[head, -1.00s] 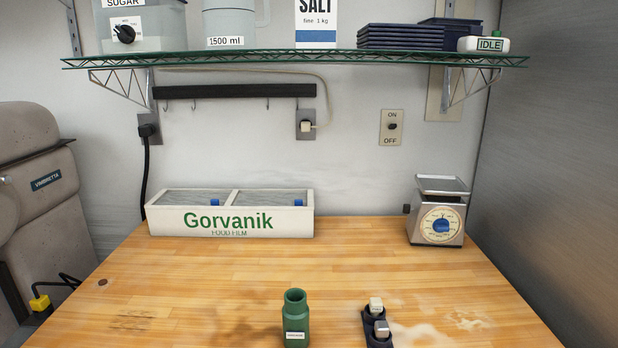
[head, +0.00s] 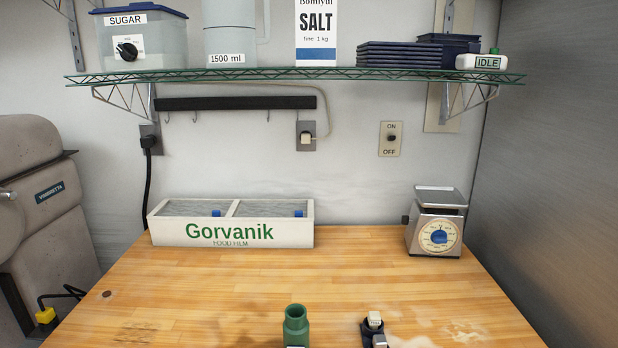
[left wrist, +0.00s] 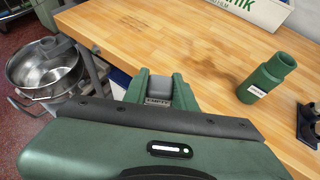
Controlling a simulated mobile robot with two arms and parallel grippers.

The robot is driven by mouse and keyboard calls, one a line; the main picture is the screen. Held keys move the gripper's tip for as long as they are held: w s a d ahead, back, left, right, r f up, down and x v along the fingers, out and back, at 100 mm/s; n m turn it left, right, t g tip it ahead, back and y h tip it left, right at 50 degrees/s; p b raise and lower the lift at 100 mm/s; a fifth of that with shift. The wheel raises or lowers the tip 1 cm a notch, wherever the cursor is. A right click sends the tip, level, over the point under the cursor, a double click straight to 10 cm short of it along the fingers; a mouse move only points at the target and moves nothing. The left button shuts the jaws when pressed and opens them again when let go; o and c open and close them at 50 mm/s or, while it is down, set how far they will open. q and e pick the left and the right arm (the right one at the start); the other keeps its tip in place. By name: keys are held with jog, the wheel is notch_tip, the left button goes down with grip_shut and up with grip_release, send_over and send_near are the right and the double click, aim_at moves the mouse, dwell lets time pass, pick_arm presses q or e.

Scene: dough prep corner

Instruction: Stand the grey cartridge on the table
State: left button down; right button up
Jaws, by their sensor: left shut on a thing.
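My left gripper (left wrist: 160,92) shows only in the left wrist view. Its green fingers are shut on the grey cartridge (left wrist: 159,87), which has a small white label at its near end. The table also fills the lower head view (head: 230,290), where neither gripper shows. My right gripper is not in view.
A green bottle (head: 296,325) stands on the table, also in the left wrist view (left wrist: 266,80). Right of it is a dark holder (head: 366,331) with pale blocks. A film box (head: 280,236) and a scale (head: 436,232) stand at the back. The middle is clear.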

pick_arm(q)
jog(key=shift+r+p, duration=1.15)
jog(key=shift+p, duration=0.2)
